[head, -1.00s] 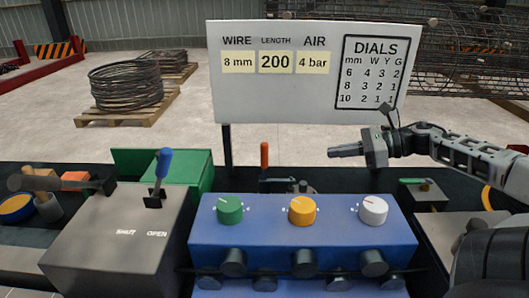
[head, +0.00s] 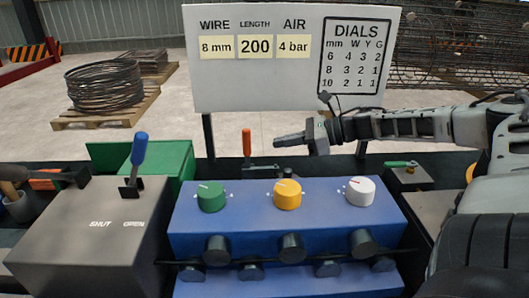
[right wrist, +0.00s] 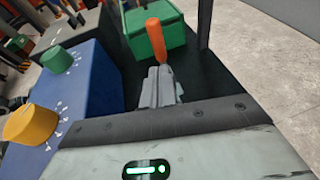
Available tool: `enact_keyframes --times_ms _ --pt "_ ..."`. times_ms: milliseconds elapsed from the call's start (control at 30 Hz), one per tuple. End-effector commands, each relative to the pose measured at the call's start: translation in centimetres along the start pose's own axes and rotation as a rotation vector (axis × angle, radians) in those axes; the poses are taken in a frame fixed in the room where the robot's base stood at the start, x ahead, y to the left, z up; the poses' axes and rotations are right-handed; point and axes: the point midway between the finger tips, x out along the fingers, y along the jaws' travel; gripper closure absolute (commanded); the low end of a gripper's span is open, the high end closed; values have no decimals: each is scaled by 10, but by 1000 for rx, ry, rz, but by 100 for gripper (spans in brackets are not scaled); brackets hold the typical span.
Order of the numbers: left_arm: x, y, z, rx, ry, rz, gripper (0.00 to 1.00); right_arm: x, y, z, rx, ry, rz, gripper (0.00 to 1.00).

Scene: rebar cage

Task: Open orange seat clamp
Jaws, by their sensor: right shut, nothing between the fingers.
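The orange seat clamp handle (head: 246,142) stands upright behind the blue dial box, on a dark metal base (head: 262,170). In the right wrist view the orange handle (right wrist: 156,38) rises just beyond the fingertips. My right gripper (head: 278,141) is shut and empty, pointing left a little to the right of the handle; a small gap shows between them in the head view. Its shut fingers also show in the right wrist view (right wrist: 158,85), partly covering the clamp's lower part. My left gripper is not in view.
The blue box (head: 280,238) carries a green dial (head: 211,196), a yellow dial (head: 287,194) and a white dial (head: 360,191). A grey box with a blue lever (head: 139,150) stands left, before a green bin (head: 180,160). A sign board (head: 250,95) stands behind.

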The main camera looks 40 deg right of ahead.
Motion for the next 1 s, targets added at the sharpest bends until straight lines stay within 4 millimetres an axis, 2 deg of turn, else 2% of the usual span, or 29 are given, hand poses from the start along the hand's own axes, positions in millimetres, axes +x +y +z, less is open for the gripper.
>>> enact_keyframes --times_ms 33,200,400,1000 --pt "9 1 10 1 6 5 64 13 2 -11 -1 9 8 100" --pt "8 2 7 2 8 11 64 34 2 2 1 6 7 100" --pt "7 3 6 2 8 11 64 46 1 10 3 2 2 100" --pt "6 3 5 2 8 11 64 45 0 13 5 -3 -6 100"
